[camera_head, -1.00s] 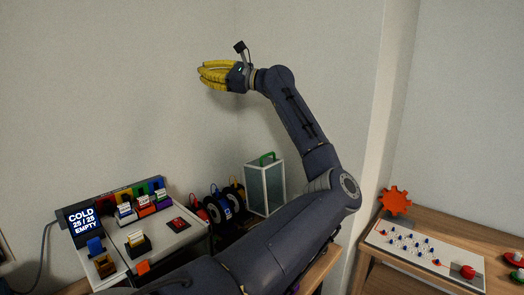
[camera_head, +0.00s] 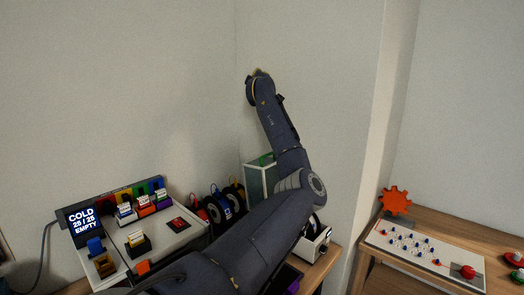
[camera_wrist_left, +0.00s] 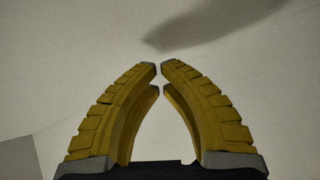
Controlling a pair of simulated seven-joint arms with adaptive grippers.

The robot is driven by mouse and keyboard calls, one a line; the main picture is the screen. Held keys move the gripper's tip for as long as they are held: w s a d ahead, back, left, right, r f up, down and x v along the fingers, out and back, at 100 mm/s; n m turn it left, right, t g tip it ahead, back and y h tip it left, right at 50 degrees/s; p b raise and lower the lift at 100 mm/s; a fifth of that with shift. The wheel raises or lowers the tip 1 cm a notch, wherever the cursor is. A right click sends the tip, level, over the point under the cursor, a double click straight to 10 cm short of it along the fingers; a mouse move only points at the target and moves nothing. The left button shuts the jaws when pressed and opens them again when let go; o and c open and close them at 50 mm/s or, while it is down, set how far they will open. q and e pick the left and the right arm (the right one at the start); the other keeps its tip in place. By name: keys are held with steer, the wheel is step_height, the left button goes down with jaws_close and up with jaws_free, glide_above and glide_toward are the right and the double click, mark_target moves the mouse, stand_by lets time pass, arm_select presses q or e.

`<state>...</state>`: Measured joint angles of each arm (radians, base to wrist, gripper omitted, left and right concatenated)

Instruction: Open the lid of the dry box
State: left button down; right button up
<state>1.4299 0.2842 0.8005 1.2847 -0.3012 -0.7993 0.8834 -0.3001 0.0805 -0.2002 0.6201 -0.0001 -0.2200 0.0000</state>
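The dry box (camera_head: 256,182) is a glass-sided box with a pale frame and a green handle (camera_head: 262,160) on top. It stands near the wall corner, and its lid looks closed. My left arm covers its right side and part of its front. My left gripper (camera_wrist_left: 159,68) has yellow ribbed fingers whose tips almost meet, with nothing between them; it faces bare wall in the left wrist view. In the head view only a yellow sliver of it shows behind the wrist, well above the dry box. My right gripper is not in view.
Several dark spools (camera_head: 223,203) stand just left of the dry box. Further left is a grey station (camera_head: 165,241) with a display and coloured cartridges. A white device (camera_head: 313,245) sits right of my arm. A pegboard panel (camera_head: 420,250) and an orange gear (camera_head: 395,201) are on the right table.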

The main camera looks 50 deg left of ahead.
arm_select(q)
step_height(320, 180, down, 14)
steer(key=s+d+m+g+h, duration=0.1)
steer(key=s+m+g+h, duration=0.1)
steer(key=m+g+h, duration=0.3)
steer(key=d+f+g+h, duration=0.1)
steer(key=d+g, duration=0.1)
steer(key=d, duration=0.1)
steer(key=s+d+f+g, duration=0.1)
steer(key=d+f+g, duration=0.1)
steer(key=d, duration=0.2)
steer(key=s+d+f+g+h, duration=0.1)
steer(key=d+g, duration=0.2)
steer(key=d, duration=0.1)
steer(key=shift+s+f+n+h, duration=0.2)
steer(key=shift+n+h, duration=0.1)
steer(key=shift+n, duration=0.1)
glide_above(255, 160)
step_height(255, 160, down, 8)
steer(key=shift+s+r, duration=0.15)
steer(key=shift+r, duration=0.1)
steer(key=d, duration=0.3)
steer(key=shift+w+d, duration=0.2)
steer(key=shift+w, duration=0.15)
steer(key=shift+d, duration=0.4)
